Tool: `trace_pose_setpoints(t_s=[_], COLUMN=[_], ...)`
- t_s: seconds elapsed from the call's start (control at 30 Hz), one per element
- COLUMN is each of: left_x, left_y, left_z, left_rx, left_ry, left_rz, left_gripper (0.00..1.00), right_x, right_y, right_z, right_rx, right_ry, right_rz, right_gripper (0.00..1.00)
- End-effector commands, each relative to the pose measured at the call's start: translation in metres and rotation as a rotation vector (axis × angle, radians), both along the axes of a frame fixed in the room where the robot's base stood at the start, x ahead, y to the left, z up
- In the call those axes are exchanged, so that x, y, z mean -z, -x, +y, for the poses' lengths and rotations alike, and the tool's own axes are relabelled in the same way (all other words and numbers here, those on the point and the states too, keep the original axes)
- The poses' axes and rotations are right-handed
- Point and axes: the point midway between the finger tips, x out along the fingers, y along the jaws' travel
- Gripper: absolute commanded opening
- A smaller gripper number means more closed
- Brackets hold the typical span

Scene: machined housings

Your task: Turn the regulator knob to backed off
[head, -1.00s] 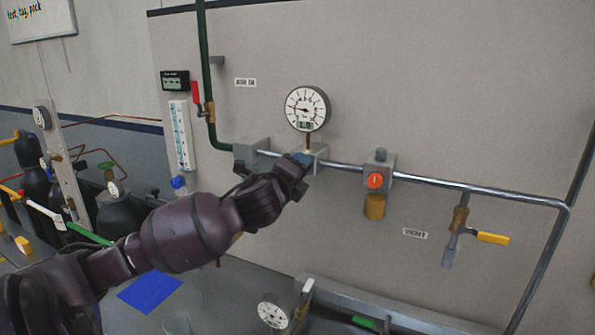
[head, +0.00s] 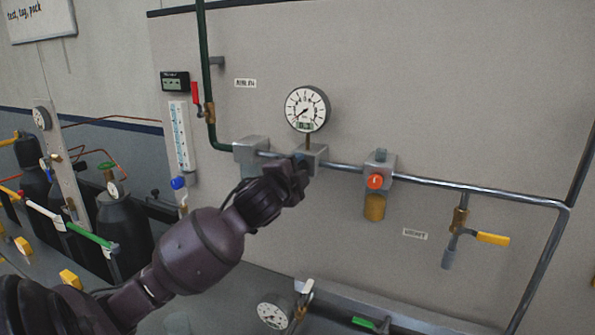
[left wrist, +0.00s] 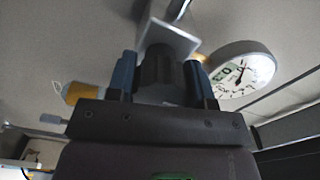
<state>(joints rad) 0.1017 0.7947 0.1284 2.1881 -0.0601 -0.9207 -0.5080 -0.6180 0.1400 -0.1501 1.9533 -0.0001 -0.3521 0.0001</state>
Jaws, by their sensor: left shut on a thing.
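The regulator is a grey block (head: 316,153) on the steel pipe, below a round white gauge (head: 307,109). The gauge needle points to the lower left of its dial. My left gripper (head: 299,168) is at the front of this block and hides most of the knob in the head view. In the left wrist view, the dark ridged knob (left wrist: 161,75) sits between my two blue fingers, and the gripper is shut on it. The gauge also shows there (left wrist: 240,70), to the right of the fingers. My right gripper is not in view.
To the right along the pipe are a block with an orange-red knob (head: 375,181) and a yellow-handled valve (head: 492,239). A red-handled valve (head: 196,95) and a flowmeter (head: 182,137) are at left. Gas cylinders (head: 124,222) stand at far left.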

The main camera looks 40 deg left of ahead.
Motion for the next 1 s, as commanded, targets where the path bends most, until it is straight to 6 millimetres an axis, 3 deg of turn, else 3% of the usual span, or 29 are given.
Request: trace_pose_setpoints(t_s=[0.5, 0.53, 0.67, 1.0], left_x=[0.0002, 0.0002, 0.0002, 0.0002], left_y=[0.0, 0.0, 0.0, 0.0021], left_z=[-0.0001, -0.0001, -0.0001, -0.0007], left_rx=[0.001, 0.001, 0.0, 0.001], left_ry=[0.02, 0.02, 0.019, 0.018], left_rz=[-0.006, -0.006, -0.005, -0.006], left_gripper=[0.24, 0.5, 0.7, 0.73], right_x=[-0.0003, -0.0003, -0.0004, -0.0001], right_y=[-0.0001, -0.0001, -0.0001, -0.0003], right_z=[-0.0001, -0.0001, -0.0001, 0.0], right_rx=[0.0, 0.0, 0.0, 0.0], right_ry=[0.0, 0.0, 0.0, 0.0], right_rz=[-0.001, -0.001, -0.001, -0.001], right_gripper=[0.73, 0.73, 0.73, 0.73])
